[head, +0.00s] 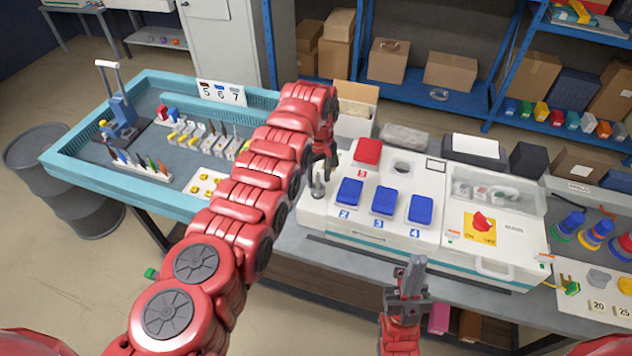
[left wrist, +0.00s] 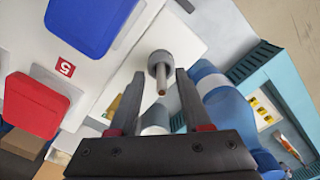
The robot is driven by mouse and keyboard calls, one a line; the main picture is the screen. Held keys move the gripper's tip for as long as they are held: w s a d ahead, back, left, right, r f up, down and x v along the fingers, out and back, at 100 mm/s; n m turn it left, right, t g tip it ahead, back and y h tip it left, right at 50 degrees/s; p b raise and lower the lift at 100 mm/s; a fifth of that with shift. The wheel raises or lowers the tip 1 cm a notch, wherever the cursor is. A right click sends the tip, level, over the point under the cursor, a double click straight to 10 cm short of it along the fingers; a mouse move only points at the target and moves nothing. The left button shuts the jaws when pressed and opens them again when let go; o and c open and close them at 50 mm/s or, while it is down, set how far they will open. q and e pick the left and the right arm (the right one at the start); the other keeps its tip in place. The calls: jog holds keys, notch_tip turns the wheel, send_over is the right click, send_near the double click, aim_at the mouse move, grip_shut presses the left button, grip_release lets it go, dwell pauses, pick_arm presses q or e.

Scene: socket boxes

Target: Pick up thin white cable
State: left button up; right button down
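I cannot make out a thin white cable for certain in either view. A grey metal cylinder with a copper-coloured tip (left wrist: 160,68) is just beyond and between my left fingertips in the left wrist view. A grey upright post (head: 318,184) stands at the left edge of the white socket box (head: 372,250) in the head view. My left gripper (head: 325,168) is above that edge, beside the post; its fingers (left wrist: 159,75) are apart with nothing clearly held. My right gripper (head: 413,268) is in front of the box, pointing upward; its finger gap is unclear.
The box carries a red block (head: 367,151) and blue blocks (head: 384,201). A teal-rimmed tray (head: 105,192) with small parts is at left. In the left wrist view, a rounded blue thing (left wrist: 218,92) is close beside the right finger. Toy-like rings (head: 565,224) stand at far right.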

pick_arm(q)
jog(key=shift+d, duration=0.15)
jog(key=shift+c, duration=1.2)
jog(key=shift+s+r, duration=0.1)
jog(key=shift+c, duration=1.1)
jog(key=shift+a, duration=0.3)
grip_shut()
jog(key=shift+d, duration=0.1)
